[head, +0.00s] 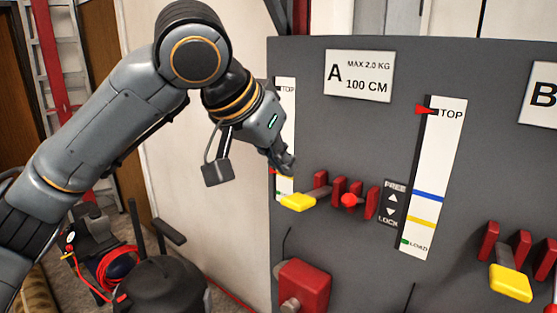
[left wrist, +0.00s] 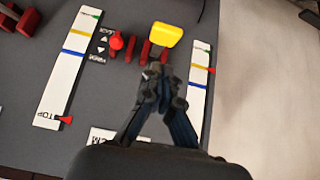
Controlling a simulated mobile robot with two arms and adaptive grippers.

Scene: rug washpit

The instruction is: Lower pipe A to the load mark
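The grey panel (head: 330,130) bears the pipe A plate (head: 359,76), reading max 2.0 kg and 100 cm. Below it a yellow-handled lever (head: 297,202) sits beside red notched guards (head: 355,198); its yellow end shows in the left wrist view (left wrist: 165,35). The left scale (head: 288,120) is partly hidden by my arm; its red pointer (left wrist: 211,70) is around its yellow band. The right scale (head: 434,180) has its red pointer (head: 426,110) at TOP. My left gripper (head: 284,163) has its fingertips together, just above the lever, apparently apart from it. My right gripper is out of view.
A FREE/LOCK label (head: 393,204) is beside the guards. A red box (head: 303,286) projects low on the panel. Plate B (head: 543,92) and another yellow lever (head: 510,283) are at right. A black drum-like object (head: 160,285) and red hose (head: 105,270) are at lower left.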

